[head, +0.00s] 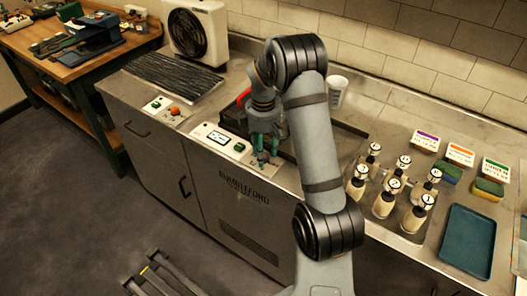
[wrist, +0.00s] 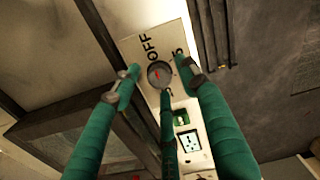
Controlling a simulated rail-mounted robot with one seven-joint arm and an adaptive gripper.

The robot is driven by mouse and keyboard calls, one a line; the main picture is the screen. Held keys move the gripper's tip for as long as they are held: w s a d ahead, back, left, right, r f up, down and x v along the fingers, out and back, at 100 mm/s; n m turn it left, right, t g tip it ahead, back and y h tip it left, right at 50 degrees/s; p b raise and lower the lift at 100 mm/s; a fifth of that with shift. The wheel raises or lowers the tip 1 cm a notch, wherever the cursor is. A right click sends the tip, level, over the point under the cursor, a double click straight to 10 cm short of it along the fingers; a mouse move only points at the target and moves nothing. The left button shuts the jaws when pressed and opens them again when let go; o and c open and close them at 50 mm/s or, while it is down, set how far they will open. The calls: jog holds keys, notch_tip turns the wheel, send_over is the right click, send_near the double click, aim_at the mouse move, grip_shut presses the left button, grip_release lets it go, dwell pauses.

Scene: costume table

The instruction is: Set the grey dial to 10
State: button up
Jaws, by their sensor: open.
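The grey dial (wrist: 156,77) sits on a cream control panel (wrist: 146,45) in the wrist view. It has a small red mark on its face. "OFF" is printed beside it at the top, and a "5" shows to the right; other markings are covered. I cannot tell exactly which number the mark points to. My gripper (wrist: 157,75) has green fingers, open, with tips on either side of the dial and a third finger below it. I cannot tell whether they touch it. In the head view my gripper (head: 263,155) is over the panel's right end, hiding the dial.
The panel (head: 205,130) also carries a display and a green button. A smaller panel with a red knob (head: 174,110) is to its left. Several bottles (head: 385,203), sponges (head: 489,187) and a blue tray (head: 467,240) are on the right counter. A white cup (head: 337,88) stands behind my arm.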

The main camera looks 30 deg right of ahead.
jog(key=shift+c, duration=0.5)
grip_shut()
